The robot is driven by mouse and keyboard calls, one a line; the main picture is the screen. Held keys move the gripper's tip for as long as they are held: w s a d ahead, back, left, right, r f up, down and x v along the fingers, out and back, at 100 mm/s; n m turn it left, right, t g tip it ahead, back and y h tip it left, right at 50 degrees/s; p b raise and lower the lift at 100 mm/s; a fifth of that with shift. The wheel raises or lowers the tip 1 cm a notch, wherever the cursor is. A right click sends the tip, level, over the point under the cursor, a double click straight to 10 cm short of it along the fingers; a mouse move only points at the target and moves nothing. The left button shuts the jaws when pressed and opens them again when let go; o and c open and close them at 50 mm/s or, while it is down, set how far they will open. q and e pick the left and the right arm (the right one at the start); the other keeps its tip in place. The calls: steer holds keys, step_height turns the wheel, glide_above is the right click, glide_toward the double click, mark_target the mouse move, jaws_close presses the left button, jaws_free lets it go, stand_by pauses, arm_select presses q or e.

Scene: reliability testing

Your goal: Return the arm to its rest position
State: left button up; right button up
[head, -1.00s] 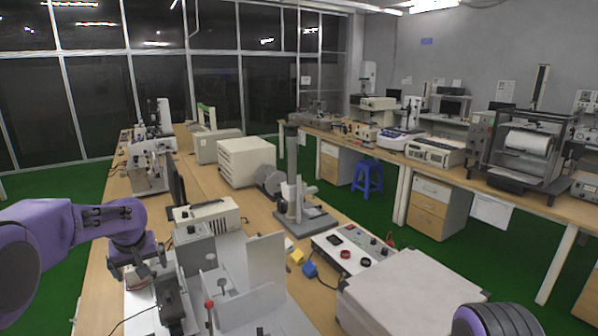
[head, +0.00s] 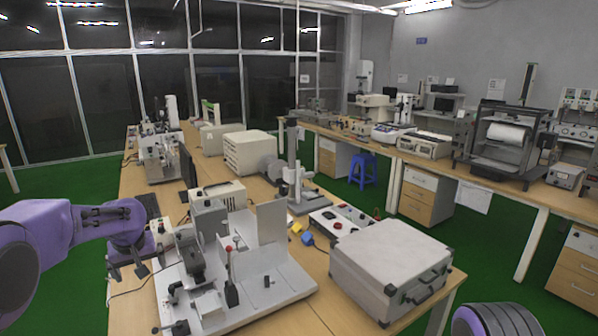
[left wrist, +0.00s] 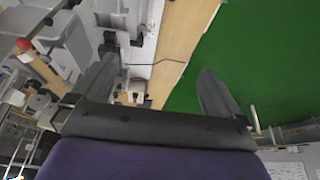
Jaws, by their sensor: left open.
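My left arm (head: 95,218) is purple and comes in from the left in the head view. Its gripper (head: 128,274) points down at the left edge of the near bench, beside a test rig. In the left wrist view the two dark fingers of the left gripper (left wrist: 158,60) are spread wide with nothing between them. Bench edge and green floor show beyond them. A rounded purple and dark part of my own body shows at the bottom right of the head view. My right gripper is not in view.
The test rig on a white base plate (head: 270,302) stands right of my left gripper, with a red-knobbed lever (head: 229,262). A grey case (head: 390,262) lies at the bench's right end. Green floor (head: 70,262) is clear left of the bench.

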arm_select(q)
steer(key=shift+h, duration=0.6)
steer(key=s+d+f, duration=0.2)
steer(key=s+f, duration=0.4)
steer(key=f, duration=0.3)
steer(key=s+d+f, duration=0.3)
steer(key=s+f, duration=0.3)
steer(key=f, duration=0.4)
steer(key=s+d+f, duration=0.3)
steer(key=s+f, duration=0.3)
steer(key=f, duration=0.4)
steer(key=shift+f, duration=0.15)
steer(key=s+d+f+y+b, duration=0.1)
steer(key=s+f, duration=0.1)
steer(key=s, duration=1.1)
steer(key=s+d+f+y+b, duration=0.1)
steer(key=s+f, duration=0.2)
steer(key=s, duration=1)
step_height(320, 180, down, 11)
steer(key=b, duration=1.1)
steer(key=shift+w+a+n+g, duration=0.25)
steer(key=shift+w+n+g, duration=0.05)
steer(key=shift+g, duration=0.1)
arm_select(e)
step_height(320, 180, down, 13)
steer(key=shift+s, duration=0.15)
